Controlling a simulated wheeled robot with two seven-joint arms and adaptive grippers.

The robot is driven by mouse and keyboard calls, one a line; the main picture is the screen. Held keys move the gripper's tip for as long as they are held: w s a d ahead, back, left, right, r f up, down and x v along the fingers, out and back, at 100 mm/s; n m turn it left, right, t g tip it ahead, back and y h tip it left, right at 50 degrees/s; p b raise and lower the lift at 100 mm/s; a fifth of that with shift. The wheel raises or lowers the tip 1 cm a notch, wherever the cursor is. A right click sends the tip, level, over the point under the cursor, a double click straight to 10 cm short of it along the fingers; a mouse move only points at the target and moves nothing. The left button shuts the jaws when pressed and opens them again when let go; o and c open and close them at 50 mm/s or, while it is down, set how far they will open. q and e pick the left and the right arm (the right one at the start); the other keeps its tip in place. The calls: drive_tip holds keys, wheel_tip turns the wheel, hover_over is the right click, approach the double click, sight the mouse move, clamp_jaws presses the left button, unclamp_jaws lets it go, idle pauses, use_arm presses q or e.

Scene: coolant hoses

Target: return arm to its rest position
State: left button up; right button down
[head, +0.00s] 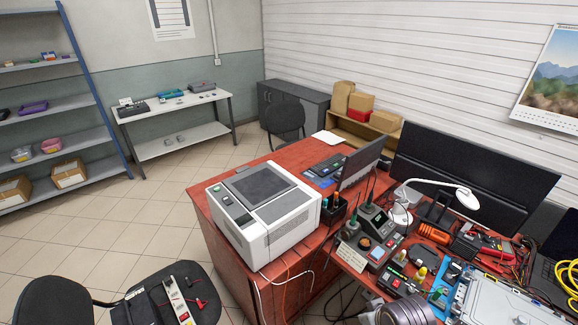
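Neither of my grippers shows in the head view, so I cannot see what they hold or where they are. A silver-grey metal box (505,303) is at the bottom right, cut off by the lower edge of the picture. A coil of yellow hose or cable (572,278) lies at the far right edge; I cannot tell which it is.
A red desk (225,238) carries a white printer-like machine (262,212). The cluttered bench beside it holds a white lamp (435,187), a soldering station (373,220), tools and monitors (470,180). The tiled floor (150,225) is clear at left.

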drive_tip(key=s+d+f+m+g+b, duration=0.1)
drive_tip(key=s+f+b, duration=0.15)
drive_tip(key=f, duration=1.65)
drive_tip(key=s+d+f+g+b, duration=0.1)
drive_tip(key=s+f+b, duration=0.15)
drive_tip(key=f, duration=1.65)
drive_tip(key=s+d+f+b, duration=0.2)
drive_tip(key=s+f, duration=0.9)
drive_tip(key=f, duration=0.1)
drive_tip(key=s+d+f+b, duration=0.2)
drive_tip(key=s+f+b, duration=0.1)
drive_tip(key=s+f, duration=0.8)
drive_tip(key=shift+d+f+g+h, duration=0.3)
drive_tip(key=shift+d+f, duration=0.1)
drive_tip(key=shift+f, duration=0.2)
